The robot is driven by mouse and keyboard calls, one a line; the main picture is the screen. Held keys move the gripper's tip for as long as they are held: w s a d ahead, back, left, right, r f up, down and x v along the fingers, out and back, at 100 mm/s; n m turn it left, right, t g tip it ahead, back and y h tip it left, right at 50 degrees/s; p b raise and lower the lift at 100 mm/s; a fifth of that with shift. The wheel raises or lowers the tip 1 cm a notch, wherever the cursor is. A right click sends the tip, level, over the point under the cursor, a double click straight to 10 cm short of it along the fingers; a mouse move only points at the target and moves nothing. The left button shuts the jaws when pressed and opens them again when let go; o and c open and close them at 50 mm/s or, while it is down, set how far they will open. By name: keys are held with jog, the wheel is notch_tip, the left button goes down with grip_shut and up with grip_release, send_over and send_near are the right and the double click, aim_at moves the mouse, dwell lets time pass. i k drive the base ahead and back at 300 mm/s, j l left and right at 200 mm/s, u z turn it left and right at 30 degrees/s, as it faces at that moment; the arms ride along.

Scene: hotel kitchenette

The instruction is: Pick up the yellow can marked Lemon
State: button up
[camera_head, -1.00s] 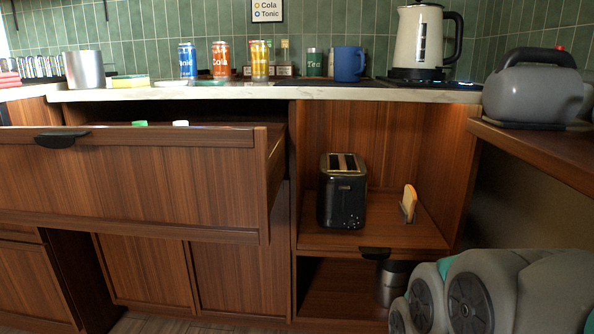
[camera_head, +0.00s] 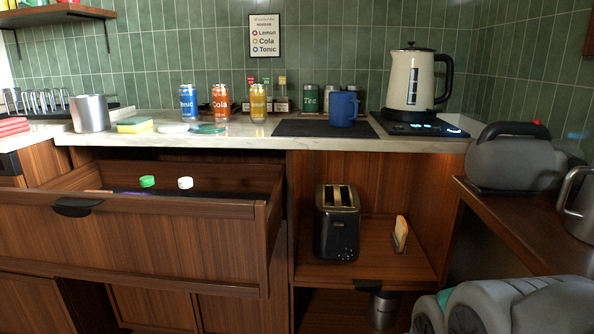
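The yellow can (camera_head: 258,103) stands upright on the white counter (camera_head: 220,141), the rightmost of three cans. Its lettering is too small to read for certain. The orange can marked Cola (camera_head: 220,103) stands just left of it, and a blue can (camera_head: 188,102) with lettering ending in "nic" stands further left. My gripper is out of view; only grey links of my arm show at the lower right, well away from the cans.
An open drawer (camera_head: 130,223) juts out below the counter in front of the cans, with a green and a white cap inside. Bottles stand behind the yellow can. A dark mat (camera_head: 295,129), blue mug (camera_head: 343,108) and kettle (camera_head: 411,80) are to its right.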

aim_at(258, 101)
jog(key=j+u, duration=0.3)
jog(key=u, duration=0.15)
jog(key=i+j+u, duration=0.15)
jog(key=u, duration=0.3)
jog(key=i+j+u, duration=0.1)
jog(key=j+u, duration=0.2)
jog(key=u, duration=0.15)
